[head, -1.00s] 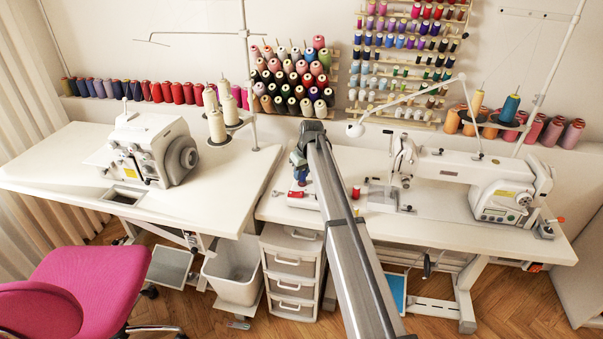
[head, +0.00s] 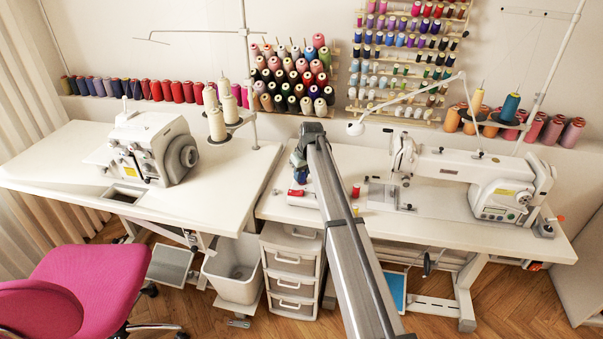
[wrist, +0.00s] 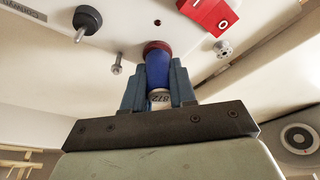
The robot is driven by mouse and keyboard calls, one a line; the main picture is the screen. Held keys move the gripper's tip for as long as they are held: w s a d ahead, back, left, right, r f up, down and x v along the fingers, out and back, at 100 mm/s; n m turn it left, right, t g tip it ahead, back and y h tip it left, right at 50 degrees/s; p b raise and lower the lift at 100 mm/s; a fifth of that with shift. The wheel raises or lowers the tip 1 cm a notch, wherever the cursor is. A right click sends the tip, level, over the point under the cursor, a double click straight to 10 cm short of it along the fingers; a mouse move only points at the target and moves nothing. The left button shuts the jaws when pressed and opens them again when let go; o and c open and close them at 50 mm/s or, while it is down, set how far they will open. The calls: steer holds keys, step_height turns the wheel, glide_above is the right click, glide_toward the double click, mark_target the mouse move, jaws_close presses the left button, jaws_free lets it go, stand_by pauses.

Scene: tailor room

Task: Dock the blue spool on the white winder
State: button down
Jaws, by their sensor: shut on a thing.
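The blue spool (wrist: 158,72) is between the blue fingers of my gripper (wrist: 159,85) in the wrist view. A dark red round end shows at its far side, and a white label is near my gripper. The white winder (wrist: 135,38) fills the upper part of that view, with a red switch (wrist: 208,14), a black knob (wrist: 87,20) and a metal pin (wrist: 117,66). The spool's red end overlaps the winder's face in view; I cannot tell whether they touch. In the head view my gripper (head: 300,170) is above the winder (head: 307,200), partly behind my arm.
A small red spool (head: 356,190) stands on the table right of my arm. A white sewing machine (head: 470,180) is farther right, and a white overlock machine (head: 150,150) is on the left table. Thread racks (head: 290,78) line the wall behind.

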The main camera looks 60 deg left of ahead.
steer(key=c, duration=1.2)
jaws_free()
steer(key=v, duration=1.1)
